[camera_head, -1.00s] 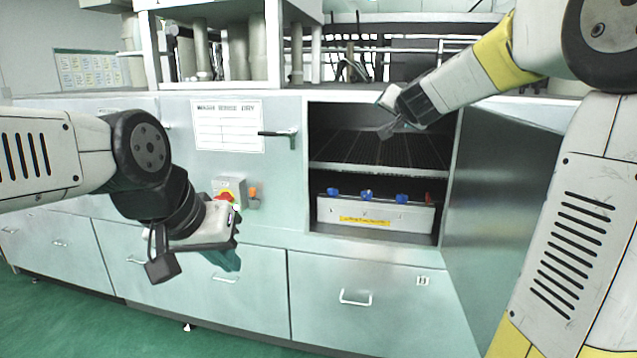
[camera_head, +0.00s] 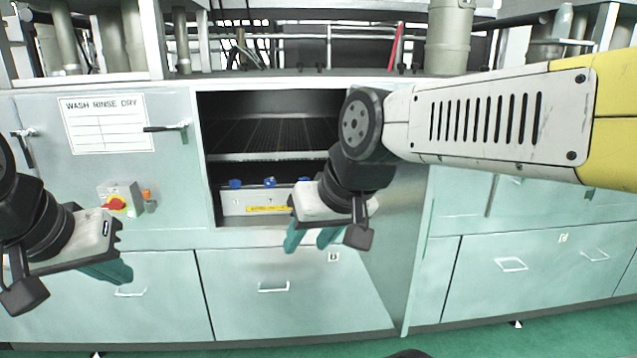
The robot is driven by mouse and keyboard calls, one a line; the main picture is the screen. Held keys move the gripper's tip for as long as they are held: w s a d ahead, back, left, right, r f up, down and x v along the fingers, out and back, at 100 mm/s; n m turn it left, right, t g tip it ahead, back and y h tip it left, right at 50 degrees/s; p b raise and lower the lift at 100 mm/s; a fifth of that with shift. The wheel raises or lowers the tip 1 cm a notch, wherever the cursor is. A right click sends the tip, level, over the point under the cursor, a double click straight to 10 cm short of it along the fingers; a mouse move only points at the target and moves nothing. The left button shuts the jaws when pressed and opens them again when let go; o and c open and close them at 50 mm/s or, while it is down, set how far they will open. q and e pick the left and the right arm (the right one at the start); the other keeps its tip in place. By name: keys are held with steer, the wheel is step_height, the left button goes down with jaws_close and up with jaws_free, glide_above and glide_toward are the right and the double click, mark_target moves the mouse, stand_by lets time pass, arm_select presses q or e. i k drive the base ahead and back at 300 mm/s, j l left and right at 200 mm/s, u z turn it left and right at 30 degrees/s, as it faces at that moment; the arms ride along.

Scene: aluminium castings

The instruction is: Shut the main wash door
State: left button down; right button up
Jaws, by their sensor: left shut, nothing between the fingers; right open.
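The main wash door (camera_head: 398,262) is a pale green-grey panel standing open, swung out toward me from the right side of the wash opening (camera_head: 270,105). My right arm hides its upper part. My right gripper (camera_head: 312,240) is open and empty, its teal fingers pointing down in front of the opening's lower right corner, left of the door. I cannot tell whether it touches the door. My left gripper (camera_head: 108,272) is shut and empty at the far left, in front of the cabinet below the red switch.
Inside the opening are a dark mesh rack and a white box (camera_head: 255,200) with blue knobs. A dark handle (camera_head: 168,127) sticks out left of the opening. A red rotary switch (camera_head: 120,203) sits lower left. Drawers line the front; green floor is clear at lower right.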

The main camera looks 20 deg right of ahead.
mark_target(401, 224)
steer(key=k+l, duration=0.15)
steer(key=l, duration=0.2)
steer(key=k+l, duration=0.15)
steer(key=l, duration=0.2)
steer(key=k+l, duration=0.1)
steer(key=l, duration=0.25)
steer(key=i+l, duration=0.1)
steer(key=l, duration=0.3)
steer(key=i+l, duration=0.1)
steer(key=l, duration=0.3)
steer(key=i+l, duration=0.1)
steer(key=l, duration=0.3)
steer(key=k, duration=0.5)
steer(key=z, duration=0.4)
